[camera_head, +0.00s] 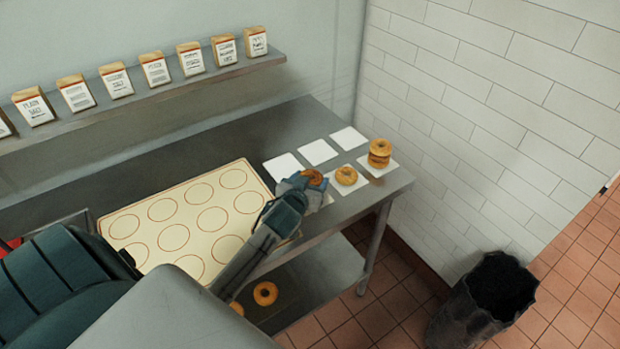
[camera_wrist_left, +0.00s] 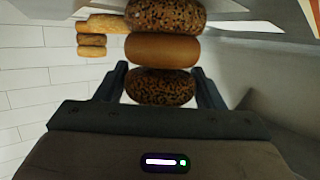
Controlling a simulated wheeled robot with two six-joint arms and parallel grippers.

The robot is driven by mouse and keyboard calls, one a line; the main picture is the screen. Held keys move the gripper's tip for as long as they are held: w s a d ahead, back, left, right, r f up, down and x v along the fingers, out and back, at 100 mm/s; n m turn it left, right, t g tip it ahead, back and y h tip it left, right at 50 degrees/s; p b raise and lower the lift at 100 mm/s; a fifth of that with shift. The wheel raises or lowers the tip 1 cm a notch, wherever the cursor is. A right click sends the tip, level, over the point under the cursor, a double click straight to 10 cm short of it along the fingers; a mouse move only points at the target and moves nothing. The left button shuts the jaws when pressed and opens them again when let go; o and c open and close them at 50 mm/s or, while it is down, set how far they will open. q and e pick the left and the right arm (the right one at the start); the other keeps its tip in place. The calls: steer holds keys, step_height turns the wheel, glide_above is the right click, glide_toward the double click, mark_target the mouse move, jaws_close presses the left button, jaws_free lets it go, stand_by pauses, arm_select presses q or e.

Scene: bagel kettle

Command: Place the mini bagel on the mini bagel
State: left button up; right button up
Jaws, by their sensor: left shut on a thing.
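My left gripper (camera_head: 306,182) is over the near edge of the steel table, shut on a dark seeded mini bagel (camera_head: 313,177). In the left wrist view this seeded bagel (camera_wrist_left: 160,87) sits between the two fingers. It lines up with a plain brown mini bagel (camera_wrist_left: 162,49) and another seeded bagel (camera_wrist_left: 165,15), forming a stack in that view. The held bagel appears to touch the plain one; the lower bagels are hidden in the head view. A single golden bagel (camera_head: 346,175) lies to the right. My right gripper is not in view.
A bagel stack (camera_head: 380,147) stands on a white sheet at the table's right end. Empty white sheets (camera_head: 318,152) lie behind. A circle-marked board (camera_head: 160,240) is to the left. Bagels (camera_head: 265,293) lie on the lower shelf. A black bin (camera_head: 480,310) stands on the floor.

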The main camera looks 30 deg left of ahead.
arm_select(q)
steer(key=shift+f, duration=0.45)
steer(key=o, duration=1)
steer(key=shift+r, duration=0.1)
steer(key=shift+c, duration=0.2)
steer(key=shift+r, duration=0.1)
steer(key=shift+r, duration=0.35)
steer(key=b+v, duration=0.3)
steer(key=v, duration=0.9)
